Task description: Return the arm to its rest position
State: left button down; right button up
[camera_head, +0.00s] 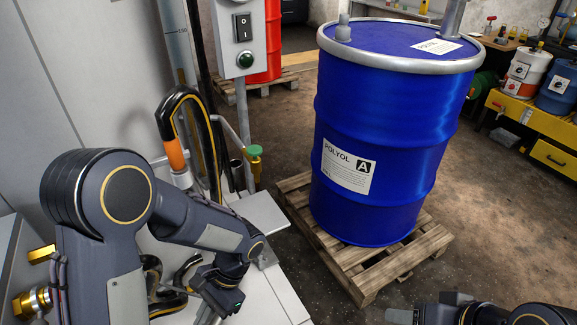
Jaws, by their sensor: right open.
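My left arm comes in from the left and bends down over the white bench (265,290). Its gripper (207,312) points down near the bottom edge, and its jaw gap cannot be made out. My right gripper (400,311) is at the bottom edge, right of centre, in front of the pallet. It is open, with nothing seen in it, and part of it is cut off by the frame. A blue drum (385,120) labelled POLYOL A stands upright, apart from both grippers.
The drum stands on a wooden pallet (357,288). A black hose with an orange grip (175,155) rises behind my left arm. A grey switch box (240,35) stands on a post. A yellow bench (535,120) with small drums is at the right. Floor between pallet and bench is clear.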

pick_arm(q)
jog(key=s+r+n+t+h+p, duration=0.2)
jog(key=r+p, duration=0.4)
jog(key=r, duration=0.5)
jog(key=s+a+r+n+t+h+p, duration=0.1)
jog(key=r+n+t+h+p, duration=0.3)
jog(key=r, duration=0.7)
jog(key=s+a+r+n+t+h+p, duration=0.1)
jog(key=s+r+n+t+h+p, duration=0.2)
jog(key=r+p, duration=0.5)
notch_tip(320, 180, up, 4)
jog(key=shift+s+a+f+n+t, duration=0.25)
jog(key=shift+s+t, duration=0.25)
jog(key=shift+t, duration=0.6)
